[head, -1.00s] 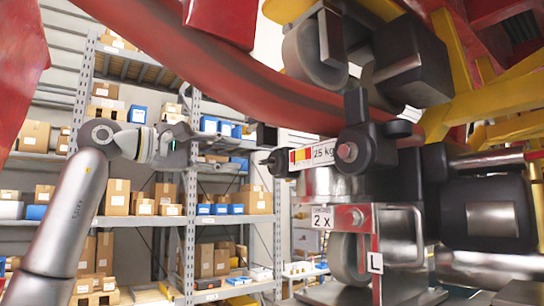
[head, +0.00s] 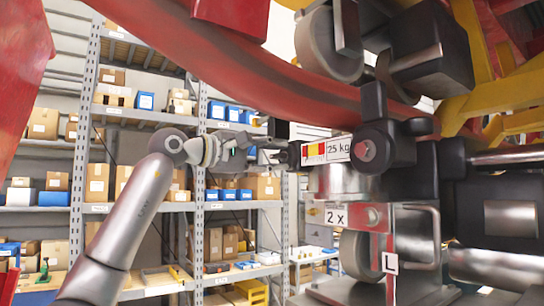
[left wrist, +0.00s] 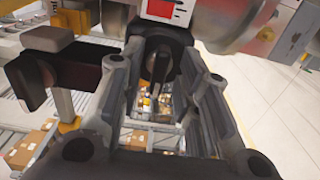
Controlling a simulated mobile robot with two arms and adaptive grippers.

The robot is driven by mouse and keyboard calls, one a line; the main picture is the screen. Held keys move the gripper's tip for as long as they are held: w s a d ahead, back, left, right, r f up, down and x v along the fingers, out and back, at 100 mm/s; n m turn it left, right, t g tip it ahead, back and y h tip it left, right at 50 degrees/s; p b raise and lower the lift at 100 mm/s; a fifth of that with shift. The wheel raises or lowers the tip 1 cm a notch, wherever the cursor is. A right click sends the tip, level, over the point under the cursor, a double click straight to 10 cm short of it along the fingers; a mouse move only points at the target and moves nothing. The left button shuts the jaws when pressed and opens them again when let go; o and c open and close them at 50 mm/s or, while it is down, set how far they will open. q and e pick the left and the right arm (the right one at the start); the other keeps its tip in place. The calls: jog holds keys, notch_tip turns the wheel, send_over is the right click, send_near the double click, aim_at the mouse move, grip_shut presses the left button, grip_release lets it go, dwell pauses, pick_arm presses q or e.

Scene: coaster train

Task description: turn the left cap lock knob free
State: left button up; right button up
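A black knob (head: 291,155) sits at the left end of the part with the red-yellow "25 kg" label (head: 326,150). My left gripper (head: 272,151) comes in from the left, its fingertips right at this knob. In the left wrist view the dark knob (left wrist: 158,58) shows between the two spread fingers of the gripper (left wrist: 160,82), with visible gaps beside it. Whether a finger touches the knob I cannot tell. My right gripper is not in view.
A black bracket (left wrist: 50,68) stands close to the left finger in the left wrist view. A red rail (head: 300,82) and a steel wheel (head: 330,45) are above. Storage shelves (head: 165,207) with boxes stand behind. An "L" label (head: 390,263) is on the bracket below.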

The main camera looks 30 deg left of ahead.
pick_arm(q)
jog(key=shift+d, duration=0.15)
jog(key=c, duration=0.5)
grip_shut()
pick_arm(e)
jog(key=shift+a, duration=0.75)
